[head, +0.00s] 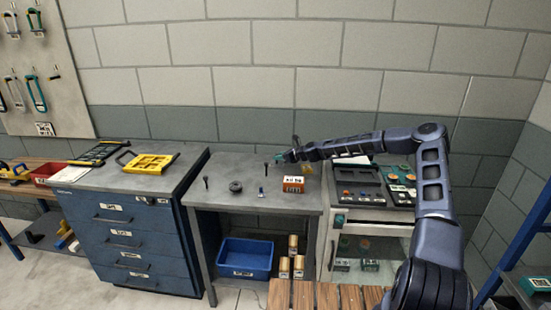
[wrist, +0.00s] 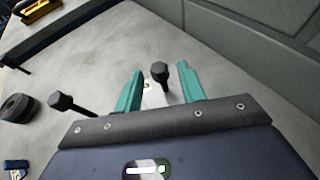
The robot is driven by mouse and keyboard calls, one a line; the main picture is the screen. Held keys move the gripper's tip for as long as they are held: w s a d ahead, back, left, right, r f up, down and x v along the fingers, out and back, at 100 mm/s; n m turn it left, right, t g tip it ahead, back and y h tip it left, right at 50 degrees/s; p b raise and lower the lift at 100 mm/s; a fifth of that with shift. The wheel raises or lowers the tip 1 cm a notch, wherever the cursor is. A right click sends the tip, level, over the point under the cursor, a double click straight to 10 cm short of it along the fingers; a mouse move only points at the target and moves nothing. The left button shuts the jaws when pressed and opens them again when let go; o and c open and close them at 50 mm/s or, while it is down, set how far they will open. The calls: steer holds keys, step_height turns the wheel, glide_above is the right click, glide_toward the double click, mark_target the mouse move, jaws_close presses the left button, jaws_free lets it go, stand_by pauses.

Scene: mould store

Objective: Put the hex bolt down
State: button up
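A dark hex bolt (wrist: 160,72) with a thick head shows between my gripper's teal fingers in the wrist view. It looks upright, head up, over the grey tabletop (wrist: 100,62). My gripper (wrist: 158,69) is open, with a visible gap on each side of the bolt's head. The bolt's lower end is partly hidden. In the head view my gripper (head: 281,158) is low over the back of the grey table (head: 225,165), and I cannot make out this bolt there. A second dark bolt (wrist: 60,100) stands to the left, its foot hidden by my gripper.
A black ring (head: 236,187), a small blue item (head: 263,192), an orange-red box (head: 293,184) and another dark bolt (head: 206,182) stand on the table. The wall is close behind. A blue bin (head: 245,257) sits below.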

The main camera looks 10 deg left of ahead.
steer(key=v, duration=0.7)
steer(key=shift+s+d+r, duration=0.1)
steer(key=shift+d, duration=0.05)
steer(key=shift+s+n, duration=0.3)
steer(key=s+n, duration=0.2)
steer(key=s+n+g+h, duration=0.1)
steer(key=s+n, duration=0.1)
steer(key=s+n+g+h, duration=0.1)
steer(key=s, duration=0.2)
steer(key=shift+a+r+n, duration=0.2)
steer(key=shift+r+n, duration=0.2)
steer(key=s+d+r+n+h, duration=0.5)
steer(key=s+d+r+n, duration=0.2)
steer(key=s+d+r, duration=0.45)
steer(key=s+d+r+n+h, duration=0.5)
steer(key=s+d+r+n, duration=0.3)
steer(key=s+d, duration=0.6)
steer(key=s+d+r+n, duration=0.1)
steer(key=s+d+r, duration=0.1)
steer(key=s, duration=0.5)
steer(key=s+d+r, duration=0.2)
steer(key=s+d, duration=0.1)
steer(key=s, duration=0.5)
steer(key=s+d+r+n, duration=0.1)
steer(key=s+d+r, duration=0.2)
steer(key=s, duration=0.5)
steer(key=shift+s+n, duration=0.2)
steer(key=shift+n, duration=0.1)
